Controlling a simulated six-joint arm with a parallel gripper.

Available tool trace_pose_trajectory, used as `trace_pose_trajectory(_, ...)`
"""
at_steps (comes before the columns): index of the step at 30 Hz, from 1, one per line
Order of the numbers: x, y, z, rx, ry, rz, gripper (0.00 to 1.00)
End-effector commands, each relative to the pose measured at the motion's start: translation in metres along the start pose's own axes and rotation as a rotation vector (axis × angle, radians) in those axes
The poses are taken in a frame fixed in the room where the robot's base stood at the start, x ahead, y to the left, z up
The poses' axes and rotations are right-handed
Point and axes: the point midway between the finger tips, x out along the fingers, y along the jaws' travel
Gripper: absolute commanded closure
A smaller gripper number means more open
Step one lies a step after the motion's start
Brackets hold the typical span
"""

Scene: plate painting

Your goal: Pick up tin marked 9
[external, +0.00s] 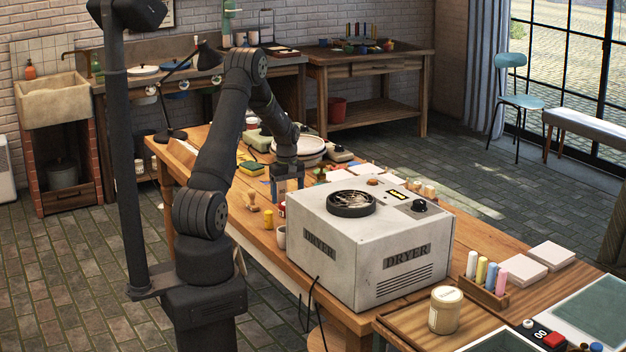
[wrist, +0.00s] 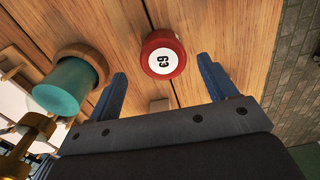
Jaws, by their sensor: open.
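A round red tin (wrist: 163,54) with a white disc on its lid stands on the wooden table in the wrist view. The disc carries a short black marking that seems to include a 9, but I cannot read it surely. My gripper (wrist: 162,70) is open, its blue fingers either side of the tin in the picture, with nothing held. In the external view my gripper (external: 287,182) points down behind the dryer. A bit of the red tin (external: 282,210) shows just below it, mostly hidden by the dryer.
The big white dryer (external: 370,240) stands close to my gripper. A teal cylinder (wrist: 65,90) and brass-coloured parts (wrist: 28,140) are left of the tin. The table edge is at the right in the wrist view.

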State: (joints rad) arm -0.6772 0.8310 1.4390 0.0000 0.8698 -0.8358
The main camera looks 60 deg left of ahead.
Motion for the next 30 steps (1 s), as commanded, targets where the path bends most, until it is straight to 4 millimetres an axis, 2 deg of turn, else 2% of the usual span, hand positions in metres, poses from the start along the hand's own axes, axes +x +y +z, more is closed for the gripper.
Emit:
trace_pose_trajectory(6, 0.034, -0.005, 0.004, 0.000, -0.003, -0.003, 0.23)
trace_pose_trajectory(9, 0.043, -0.005, 0.004, 0.000, -0.002, -0.002, 0.23)
trace_pose_trajectory(17, 0.046, -0.005, 0.004, 0.000, -0.001, -0.001, 0.23)
trace_pose_trajectory(20, 0.046, -0.005, 0.004, 0.000, -0.001, -0.001, 0.38)
trace_pose_trajectory(25, 0.046, -0.005, 0.004, 0.000, -0.001, -0.001, 0.72)
trace_pose_trajectory(30, 0.046, -0.004, 0.004, 0.000, -0.001, -0.001, 0.74)
